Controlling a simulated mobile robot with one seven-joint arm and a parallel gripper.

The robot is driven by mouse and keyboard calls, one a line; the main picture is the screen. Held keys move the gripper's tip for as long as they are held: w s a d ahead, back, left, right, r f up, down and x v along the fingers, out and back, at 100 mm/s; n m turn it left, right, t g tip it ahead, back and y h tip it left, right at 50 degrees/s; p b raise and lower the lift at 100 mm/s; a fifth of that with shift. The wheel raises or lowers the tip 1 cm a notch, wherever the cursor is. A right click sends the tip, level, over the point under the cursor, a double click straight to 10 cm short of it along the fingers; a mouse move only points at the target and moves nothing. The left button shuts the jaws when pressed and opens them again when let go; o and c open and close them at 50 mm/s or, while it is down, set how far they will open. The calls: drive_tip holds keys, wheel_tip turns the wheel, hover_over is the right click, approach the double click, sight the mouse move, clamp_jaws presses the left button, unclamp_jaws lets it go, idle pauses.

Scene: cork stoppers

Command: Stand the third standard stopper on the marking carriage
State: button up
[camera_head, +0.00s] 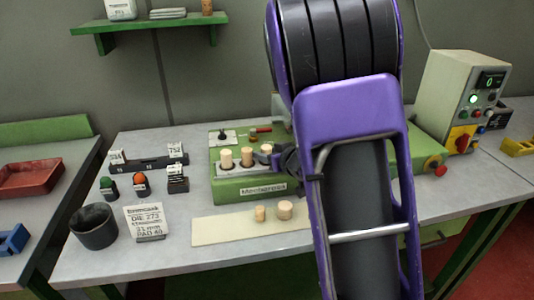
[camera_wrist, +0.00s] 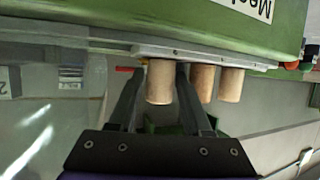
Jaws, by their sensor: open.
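The marking carriage (camera_head: 238,171) is a grey plate on the green machine. Three pale cork stoppers stand upright in a row on it: left (camera_head: 226,159), middle (camera_head: 247,156) and right (camera_head: 267,148). My gripper (camera_head: 278,156) is at the right stopper, partly hidden by my arm. In the wrist view, which looks upside down, my gripper's two fingers (camera_wrist: 160,76) are open, one on each side of the nearest stopper (camera_wrist: 159,88). The other two stoppers (camera_wrist: 203,82) (camera_wrist: 231,84) stand to its right on the carriage's edge (camera_wrist: 215,58).
Two corks, one thinner (camera_head: 260,214) and one wider (camera_head: 285,210), stand on a cream mat (camera_head: 220,230) in front of the machine (camera_head: 290,192). A dark cup (camera_head: 94,228), a label card (camera_head: 146,223) and stamps (camera_head: 140,183) are at left. A control box (camera_head: 450,95) stands right.

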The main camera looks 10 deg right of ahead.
drive_tip(key=shift+r, duration=0.3)
drive_tip(key=p+v, duration=0.1)
drive_tip(key=v, duration=1.1)
drive_tip(key=shift+p, duration=0.3)
